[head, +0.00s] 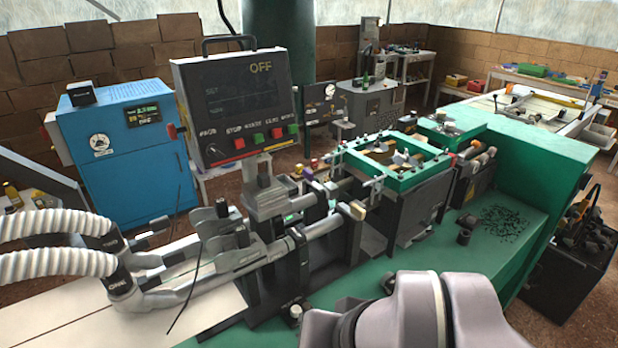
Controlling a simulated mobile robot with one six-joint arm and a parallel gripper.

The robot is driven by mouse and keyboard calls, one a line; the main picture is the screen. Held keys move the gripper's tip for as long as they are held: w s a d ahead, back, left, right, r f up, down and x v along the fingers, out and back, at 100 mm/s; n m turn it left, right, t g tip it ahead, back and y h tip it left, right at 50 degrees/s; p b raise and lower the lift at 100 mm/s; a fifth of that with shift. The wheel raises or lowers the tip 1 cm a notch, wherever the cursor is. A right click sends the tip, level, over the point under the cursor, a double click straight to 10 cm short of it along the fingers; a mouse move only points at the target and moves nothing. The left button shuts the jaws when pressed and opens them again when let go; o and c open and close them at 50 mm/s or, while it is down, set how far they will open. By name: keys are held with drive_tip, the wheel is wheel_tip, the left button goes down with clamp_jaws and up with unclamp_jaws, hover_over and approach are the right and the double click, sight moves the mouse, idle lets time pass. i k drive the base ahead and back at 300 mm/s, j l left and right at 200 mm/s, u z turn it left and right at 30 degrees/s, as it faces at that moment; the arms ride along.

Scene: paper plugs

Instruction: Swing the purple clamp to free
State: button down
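A small purple knob (308,174), which looks like the handle end of the purple clamp, stands among the pipe fittings just right of the control box. The rest of that clamp is too small and crowded to make out, so I cannot tell which way it is swung. Rounded grey links of my own arm fill the bottom right of the head view. My gripper is not in view.
The control box (240,100) reads OFF. Two ribbed white hoses (50,262) join pipes at left. A tan knob (357,210) is close right of the clamp area. A green frame (397,180) stands behind. The green bench top (490,250) is partly clear, with dark bits scattered on it.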

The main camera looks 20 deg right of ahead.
sight(308, 175)
drive_tip(key=i+l+z, duration=0.1)
drive_tip(key=z, duration=0.4)
drive_tip(key=i+l+z, duration=0.1)
drive_tip(key=z, duration=0.4)
drive_tip(key=i+z, duration=0.1)
drive_tip(key=z, duration=0.4)
